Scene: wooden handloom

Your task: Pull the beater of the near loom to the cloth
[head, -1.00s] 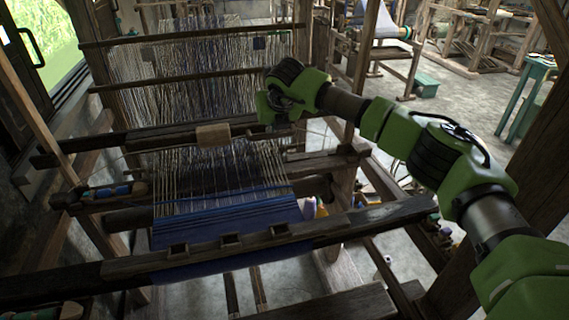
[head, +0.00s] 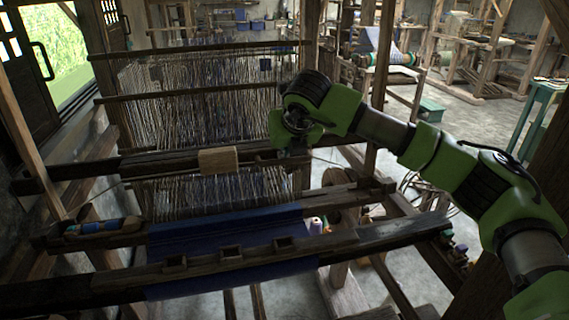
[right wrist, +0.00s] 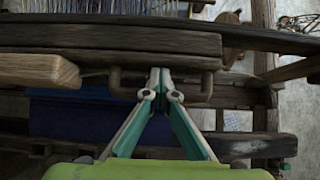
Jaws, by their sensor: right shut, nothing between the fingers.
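The near loom's beater (head: 150,162) is a dark horizontal beam with a pale wooden block (head: 217,160) at its middle. It stands behind the blue cloth (head: 225,228), with a strip of bare warp between them. My right gripper (head: 293,150) is at the beater's right part, its fingers mostly hidden in the head view. In the right wrist view my right gripper (right wrist: 160,80) is shut and empty, its fingertips at the beam (right wrist: 100,42), within the span of a dark bracket-like handle (right wrist: 207,90). Whether they touch the handle I cannot tell. My left gripper is not in view.
The front beam (head: 390,236) crosses before the cloth. A shuttle-like piece with blue thread (head: 105,227) lies at the left. Heddle bars (head: 200,84) hang behind the beater. Loom posts stand around my right arm. A green table (head: 535,120) stands at far right on open floor.

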